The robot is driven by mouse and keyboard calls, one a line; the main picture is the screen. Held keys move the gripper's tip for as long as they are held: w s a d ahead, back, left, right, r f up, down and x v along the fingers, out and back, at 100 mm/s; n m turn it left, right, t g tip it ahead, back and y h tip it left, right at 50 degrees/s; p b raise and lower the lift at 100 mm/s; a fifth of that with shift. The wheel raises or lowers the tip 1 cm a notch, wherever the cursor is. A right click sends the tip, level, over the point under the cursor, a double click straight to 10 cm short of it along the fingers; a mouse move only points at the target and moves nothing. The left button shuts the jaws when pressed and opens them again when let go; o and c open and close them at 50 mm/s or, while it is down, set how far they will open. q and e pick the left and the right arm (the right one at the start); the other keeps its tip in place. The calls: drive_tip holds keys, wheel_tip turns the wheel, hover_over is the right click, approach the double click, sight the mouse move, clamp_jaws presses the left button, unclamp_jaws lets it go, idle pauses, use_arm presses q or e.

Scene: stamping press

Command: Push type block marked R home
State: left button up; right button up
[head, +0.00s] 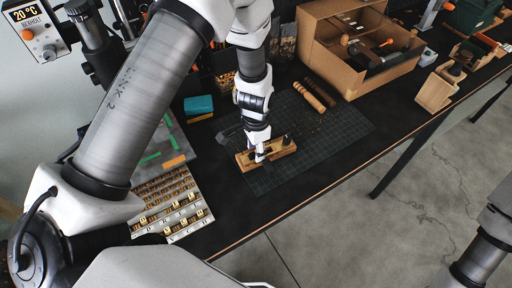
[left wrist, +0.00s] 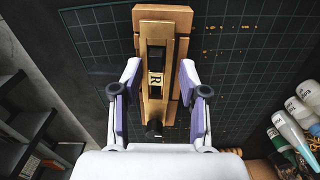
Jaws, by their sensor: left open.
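The type block marked R (left wrist: 155,80) sits in the channel of a wooden holder (left wrist: 180,20), its pale face with the letter showing in the left wrist view. Dark gaps show in the channel above and below the block. My left gripper (left wrist: 160,72) is open, with one finger on each side of the holder. In the head view the holder (head: 284,149) lies on the green cutting mat, and my left gripper (head: 261,156) is over it, hiding the block. My right gripper is out of view.
A tray of type pieces (head: 170,200) lies front left, a teal block (head: 199,105) back left. A cardboard box (head: 335,62) stands behind. The table's front edge runs nearby.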

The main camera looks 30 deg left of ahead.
use_arm(q)
wheel_tip(320, 180, up, 7)
drive_tip(key=p, duration=0.5)
drive_tip(key=shift+r+p, duration=0.1)
drive_tip(key=shift+p, duration=0.2)
idle(0.4)
